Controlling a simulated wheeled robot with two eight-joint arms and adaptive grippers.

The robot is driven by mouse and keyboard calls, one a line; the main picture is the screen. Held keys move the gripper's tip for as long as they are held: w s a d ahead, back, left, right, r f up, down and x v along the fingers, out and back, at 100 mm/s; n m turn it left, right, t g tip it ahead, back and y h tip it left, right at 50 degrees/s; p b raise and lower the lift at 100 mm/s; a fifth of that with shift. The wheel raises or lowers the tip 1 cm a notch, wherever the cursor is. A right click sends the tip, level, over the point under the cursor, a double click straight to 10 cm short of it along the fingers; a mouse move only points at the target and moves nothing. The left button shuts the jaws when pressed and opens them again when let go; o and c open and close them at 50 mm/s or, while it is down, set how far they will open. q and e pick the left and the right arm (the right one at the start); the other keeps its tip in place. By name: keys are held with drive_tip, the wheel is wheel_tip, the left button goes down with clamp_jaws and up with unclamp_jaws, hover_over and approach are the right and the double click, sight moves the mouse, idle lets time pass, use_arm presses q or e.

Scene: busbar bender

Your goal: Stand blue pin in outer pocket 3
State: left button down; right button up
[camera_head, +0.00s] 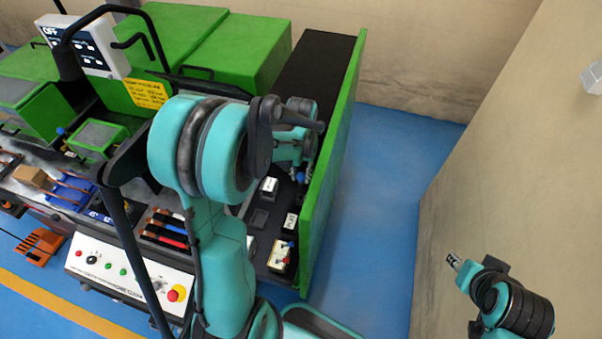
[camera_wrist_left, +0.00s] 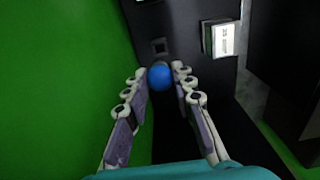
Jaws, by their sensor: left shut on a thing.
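The blue pin (camera_wrist_left: 160,76) shows in the left wrist view as a round blue head between the fingertips of my left gripper (camera_wrist_left: 160,80). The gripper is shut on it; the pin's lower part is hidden. Just beyond the head, a small square pocket (camera_wrist_left: 160,46) shows in the dark surface; I cannot read its number. In the head view my left gripper (camera_head: 297,168) is over the dark strip beside the green wall, partly hidden by my arm. My right gripper (camera_head: 454,261) is at the lower right, away from the machine, its finger opening unclear.
The tall green panel (camera_head: 333,170) stands close along the right of the dark strip. A white-labelled block (camera_wrist_left: 221,39) stands right of the pocket. A cream block with small pins (camera_head: 281,256) is at the strip's near end. Blue floor (camera_head: 385,190) is clear.

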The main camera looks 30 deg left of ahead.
sight(301, 186)
use_arm(q)
drive_tip(key=shift+f+b, duration=2.25)
drive_tip(key=shift+f, duration=0.6)
drive_tip(key=shift+f+b, duration=1.8)
drive_tip(key=c, duration=1.2)
unclamp_jaws()
drive_tip(key=shift+r, duration=0.1)
wheel_tip(301, 186, up, 12)
drive_tip(key=shift+f, duration=0.1)
